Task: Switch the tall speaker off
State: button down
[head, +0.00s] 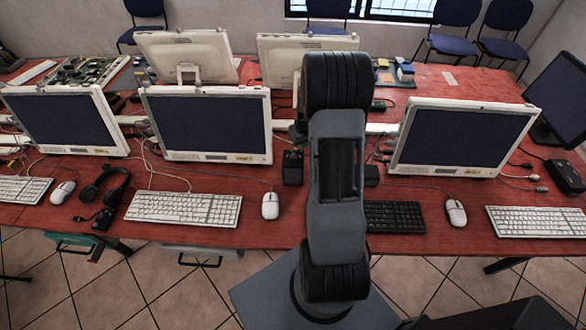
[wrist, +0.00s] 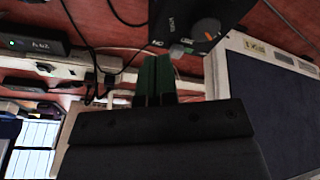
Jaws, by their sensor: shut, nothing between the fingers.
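In the head view my arm hides the gripper.
A monitor (head: 465,138) stands right of my arm and another (head: 207,123) left. In the wrist view a monitor edge (wrist: 222,95) is close at right. A power strip (wrist: 60,66) with plugs and cables, and a black adapter (wrist: 35,44) with a green light, are at left.

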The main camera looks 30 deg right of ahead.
jog(key=shift+f+b, duration=0.65)
jog(key=shift+f, duration=0.1)
jog(key=shift+r, duration=0.15)
jog(key=shift+w+a, duration=0.6)
jog(key=shift+a, duration=0.25)
dwell(0.4)
jog(key=shift+s+d+r+p, duration=0.1)
jog(key=shift+r+p, duration=0.7)
jog(key=shift+r, duration=0.7)
jog(key=shift+s+d+r+p, duration=0.1)
jog(key=shift+r+p, duration=0.65)
jog(key=shift+r, duration=0.75)
